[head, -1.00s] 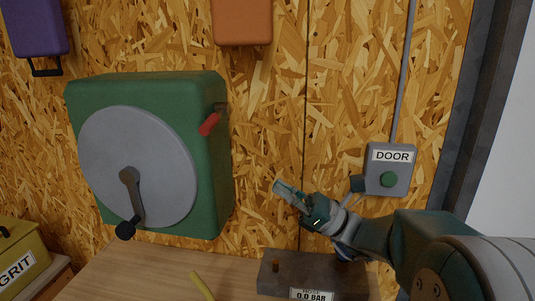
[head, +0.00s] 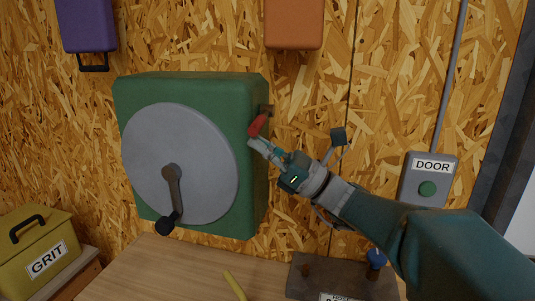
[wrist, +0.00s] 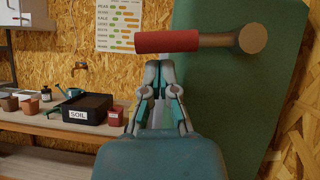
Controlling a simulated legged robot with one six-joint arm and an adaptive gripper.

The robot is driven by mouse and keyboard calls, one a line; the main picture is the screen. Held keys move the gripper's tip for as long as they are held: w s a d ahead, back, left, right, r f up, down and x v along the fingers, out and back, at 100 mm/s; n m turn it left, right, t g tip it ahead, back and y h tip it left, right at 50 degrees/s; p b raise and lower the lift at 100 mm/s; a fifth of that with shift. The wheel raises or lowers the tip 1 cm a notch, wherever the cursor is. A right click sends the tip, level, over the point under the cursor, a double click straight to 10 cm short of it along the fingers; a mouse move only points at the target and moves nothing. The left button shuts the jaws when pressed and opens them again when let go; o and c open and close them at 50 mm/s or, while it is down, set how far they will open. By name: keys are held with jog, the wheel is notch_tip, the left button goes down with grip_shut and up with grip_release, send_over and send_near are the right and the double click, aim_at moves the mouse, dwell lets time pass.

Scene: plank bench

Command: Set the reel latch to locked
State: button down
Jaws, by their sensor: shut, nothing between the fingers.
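The green hose reel (head: 200,90) is on the board wall, with a grey disc and a dark crank on its front.
A grey DOOR box (head: 428,180) with a green button is on the wall at right. A dark block (head: 310,280) with a blue knob sits on the bench below my arm. A yellow GRIT box (head: 40,245) stands at left.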

jog(key=shift+s+d+r+m+t, duration=0.15)
jog(key=shift+d+r+m+t, duration=0.15)
jog(key=shift+r+m, duration=0.15)
jog(key=shift+s+d+r+m+t, duration=0.1)
jog(key=shift+d+r+m+t, duration=0.25)
jog(key=shift+r, duration=0.2)
